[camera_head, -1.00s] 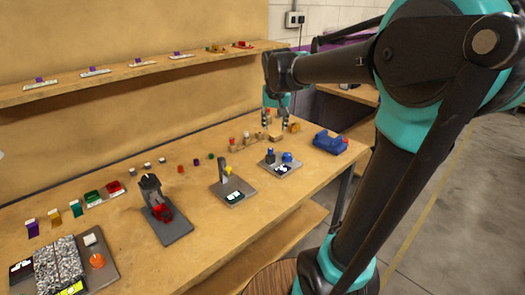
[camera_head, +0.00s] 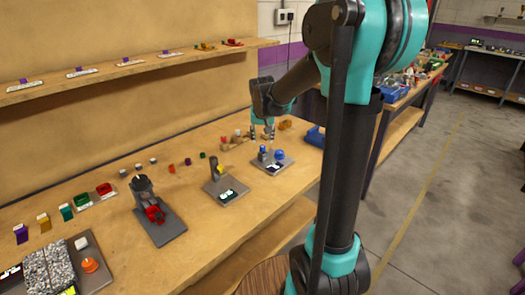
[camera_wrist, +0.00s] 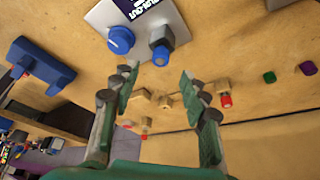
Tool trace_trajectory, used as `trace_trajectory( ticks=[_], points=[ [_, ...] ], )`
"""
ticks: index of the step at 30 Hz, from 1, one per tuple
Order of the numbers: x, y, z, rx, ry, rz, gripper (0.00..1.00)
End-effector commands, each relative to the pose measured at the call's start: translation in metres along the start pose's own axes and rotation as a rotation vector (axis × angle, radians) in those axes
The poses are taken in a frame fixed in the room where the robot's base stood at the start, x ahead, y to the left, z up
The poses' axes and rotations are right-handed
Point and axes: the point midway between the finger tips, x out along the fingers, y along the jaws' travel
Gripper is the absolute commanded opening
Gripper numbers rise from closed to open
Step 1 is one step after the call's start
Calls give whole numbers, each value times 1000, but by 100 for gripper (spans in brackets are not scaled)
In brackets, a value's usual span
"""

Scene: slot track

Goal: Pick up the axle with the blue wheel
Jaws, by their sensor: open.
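A grey plate (camera_head: 272,166) near the table's front edge carries a dark upright piece with blue (camera_head: 262,153) and a round blue knob (camera_head: 280,154). In the wrist view the grey piece has a blue ring at its end (camera_wrist: 160,57), with the blue knob (camera_wrist: 121,39) beside it. This piece may be the axle with the blue wheel; I cannot tell for certain. My gripper (camera_head: 262,134) is open and empty above the table, behind this plate. In the wrist view my gripper (camera_wrist: 158,80) has its fingers apart, with the blue-ringed piece just beyond them.
Small wooden blocks (camera_wrist: 166,102), some with red ends, lie close by. A blue machine (camera_wrist: 40,66) stands toward the table end. A green piece (camera_head: 202,155), a fixture with a yellow part (camera_head: 220,169) and a red clamp fixture (camera_head: 154,214) stand left. A shelf (camera_head: 130,68) runs behind.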

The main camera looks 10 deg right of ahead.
Motion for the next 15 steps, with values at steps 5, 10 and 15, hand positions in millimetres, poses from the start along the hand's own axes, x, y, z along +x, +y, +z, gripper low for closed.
trace_trajectory(
  ticks=[5, 10, 15],
  points=[
    [24, 0, 3, 1, 0, 0, 45],
    [43, 0, 3, 1, 0, 0, 45],
    [49, 0, 4, 0, 0, 0, 45]
  ],
)
